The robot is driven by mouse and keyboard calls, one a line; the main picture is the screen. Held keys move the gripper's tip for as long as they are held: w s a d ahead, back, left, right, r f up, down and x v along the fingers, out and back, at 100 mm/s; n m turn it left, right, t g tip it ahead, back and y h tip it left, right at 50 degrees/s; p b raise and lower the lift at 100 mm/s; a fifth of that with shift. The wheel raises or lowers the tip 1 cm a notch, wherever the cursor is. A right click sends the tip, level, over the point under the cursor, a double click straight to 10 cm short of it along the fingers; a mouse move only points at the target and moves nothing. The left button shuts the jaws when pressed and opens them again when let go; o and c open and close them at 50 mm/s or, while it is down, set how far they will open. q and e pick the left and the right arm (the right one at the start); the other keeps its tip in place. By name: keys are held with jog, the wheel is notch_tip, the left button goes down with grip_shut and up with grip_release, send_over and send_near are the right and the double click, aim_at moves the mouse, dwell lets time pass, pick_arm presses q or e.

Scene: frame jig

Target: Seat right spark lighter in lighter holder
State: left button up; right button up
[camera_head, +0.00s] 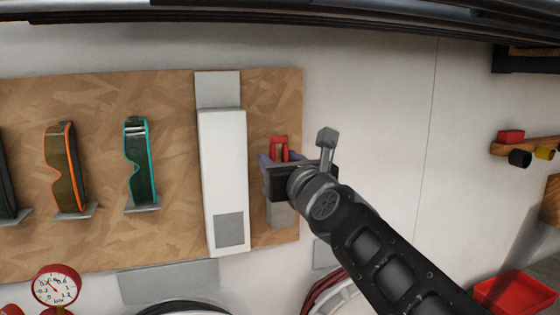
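My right gripper (276,170) is at the right end of the brown board, its arm coming in from the lower right. Its dark body faces the board, and I cannot tell whether its fingers are open or shut. A small red part (280,147) shows just above and behind the gripper; it may be the right spark lighter, but its lower part is hidden. A grey block (282,215) on the board just below the gripper may be the lighter holder; its top is hidden. I cannot tell whether gripper, red part and block touch. My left gripper is not in view.
A white upright case (224,170) stands close left of the gripper. Glasses with orange (66,165) and teal (140,160) rims sit on small shelves. A gauge (56,285) is at lower left, a red bin (516,292) at lower right.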

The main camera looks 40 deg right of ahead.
jog(key=shift+o, duration=0.3)
jog(key=b+v, duration=0.1)
jog(key=v, duration=0.6)
jog(key=shift+s, duration=0.4)
jog(key=shift+a, duration=0.15)
dwell(0.5)
